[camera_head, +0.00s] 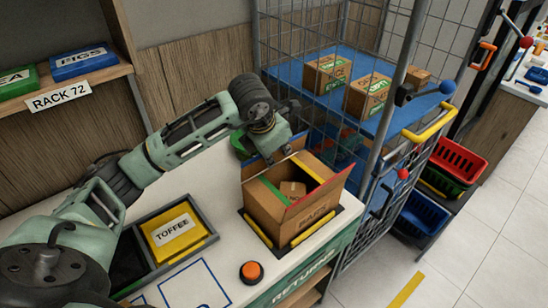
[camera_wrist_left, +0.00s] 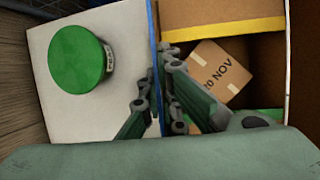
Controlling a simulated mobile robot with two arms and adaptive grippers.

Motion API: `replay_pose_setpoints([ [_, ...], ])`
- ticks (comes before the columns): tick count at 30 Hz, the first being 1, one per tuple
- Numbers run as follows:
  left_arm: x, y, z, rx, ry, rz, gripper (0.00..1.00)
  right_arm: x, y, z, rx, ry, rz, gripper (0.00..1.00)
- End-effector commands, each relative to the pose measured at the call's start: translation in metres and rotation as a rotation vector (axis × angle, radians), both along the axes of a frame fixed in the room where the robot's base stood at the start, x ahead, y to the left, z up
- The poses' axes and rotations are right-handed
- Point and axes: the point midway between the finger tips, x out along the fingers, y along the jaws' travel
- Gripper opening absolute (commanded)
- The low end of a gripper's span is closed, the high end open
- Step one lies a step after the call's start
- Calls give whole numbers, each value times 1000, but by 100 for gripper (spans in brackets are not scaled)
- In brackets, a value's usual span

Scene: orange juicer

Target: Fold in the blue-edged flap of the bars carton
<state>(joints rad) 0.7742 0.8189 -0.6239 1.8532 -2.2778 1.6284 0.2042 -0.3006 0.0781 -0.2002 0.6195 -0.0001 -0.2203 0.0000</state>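The open brown bars carton (camera_head: 285,215) stands on the counter. Its blue-edged flap shows as a thin blue line (camera_wrist_left: 155,25) along the carton's side in the left wrist view, seen nearly edge-on. The yellow-edged flap (camera_wrist_left: 225,30) and green-edged flap (camera_wrist_left: 258,114) lie across the opening; the red-edged flap (camera_head: 325,186) stands outward. My left gripper (camera_wrist_left: 161,72) is at the blue edge, its fingers close together and apparently shut. I cannot tell whether it touches the flap. In the head view this gripper (camera_head: 287,143) is above the carton's back side. My right gripper is out of view.
A small box (camera_wrist_left: 212,73) lies inside the carton. A green round-topped container (camera_wrist_left: 80,57) stands beside it. A tray with a yellow toffee box (camera_head: 172,232) and an orange button (camera_head: 251,272) share the counter. A wire cage cart (camera_head: 345,75) stands close behind.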

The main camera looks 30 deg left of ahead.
Motion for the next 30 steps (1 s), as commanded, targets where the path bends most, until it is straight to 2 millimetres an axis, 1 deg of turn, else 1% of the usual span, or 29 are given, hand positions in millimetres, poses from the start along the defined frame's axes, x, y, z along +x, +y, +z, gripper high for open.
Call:
replay_pose_setpoints([
  [1, 0, -3, -5, 33, -18, -5, 0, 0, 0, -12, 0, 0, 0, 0],
  [3, -1, -5, -5, 76, -36, -4, 0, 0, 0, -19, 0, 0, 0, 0],
  [9, -3, -10, -6, 175, -77, -4, 0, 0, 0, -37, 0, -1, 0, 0],
  [12, -3, -11, -5, 209, -90, -3, 0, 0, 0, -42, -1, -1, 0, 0],
  [18, -4, -12, -4, 245, -103, -2, 0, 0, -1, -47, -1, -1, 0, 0],
  [30, -4, -12, -3, 252, -104, -1, 0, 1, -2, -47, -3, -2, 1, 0],
])
